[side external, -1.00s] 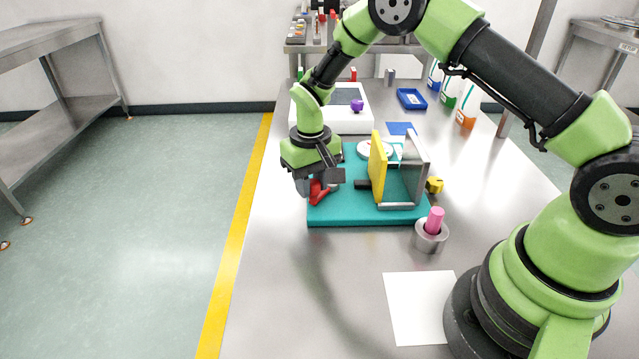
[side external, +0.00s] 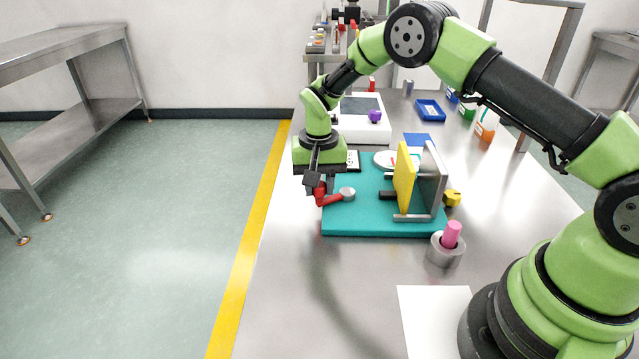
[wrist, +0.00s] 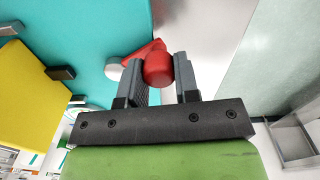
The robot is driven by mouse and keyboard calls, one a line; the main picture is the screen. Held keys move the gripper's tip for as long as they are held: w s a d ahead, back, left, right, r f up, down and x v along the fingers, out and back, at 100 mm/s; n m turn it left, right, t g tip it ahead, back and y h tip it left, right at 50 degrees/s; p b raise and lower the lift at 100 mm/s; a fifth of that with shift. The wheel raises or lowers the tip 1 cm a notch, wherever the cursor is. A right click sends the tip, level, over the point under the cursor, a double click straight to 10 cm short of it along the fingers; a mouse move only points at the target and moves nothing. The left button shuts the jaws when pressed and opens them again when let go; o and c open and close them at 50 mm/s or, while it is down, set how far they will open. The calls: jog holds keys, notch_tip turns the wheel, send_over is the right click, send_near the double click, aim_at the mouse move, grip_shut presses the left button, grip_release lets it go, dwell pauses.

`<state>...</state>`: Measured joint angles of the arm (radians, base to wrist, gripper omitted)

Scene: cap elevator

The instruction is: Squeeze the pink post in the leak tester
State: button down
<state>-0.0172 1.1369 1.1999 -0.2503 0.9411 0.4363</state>
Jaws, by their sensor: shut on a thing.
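The pink post (side external: 452,234) stands upright in a round grey holder (side external: 445,253) on the bench, at the teal base's front right corner. The leak tester has a teal base (side external: 350,222), a yellow plate (side external: 404,180) and a grey plate (side external: 432,180) standing apart with nothing visible between them. A red handle (side external: 328,199) reaches left from a round grey pivot (side external: 347,193) on the base. My gripper (side external: 316,190) is shut on the handle's end, over the base's left edge. In the wrist view, the red handle's rounded end (wrist: 158,68) sits between my fingers (wrist: 160,82).
A yellow knob (side external: 452,198) sticks out right of the grey plate. A white sheet (side external: 430,320) lies at the front. A white device (side external: 362,122) with a purple knob, a blue tray (side external: 430,110) and several bottles stand behind. The bench's front left is clear.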

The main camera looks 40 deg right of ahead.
jog(key=shift+w, duration=0.1)
jog(key=c, duration=0.8)
grip_release()
jog(key=shift+c, duration=0.2)
jog(key=shift+r, duration=0.1)
notch_tip(320, 180, up, 10)
jog(key=shift+f, duration=0.1)
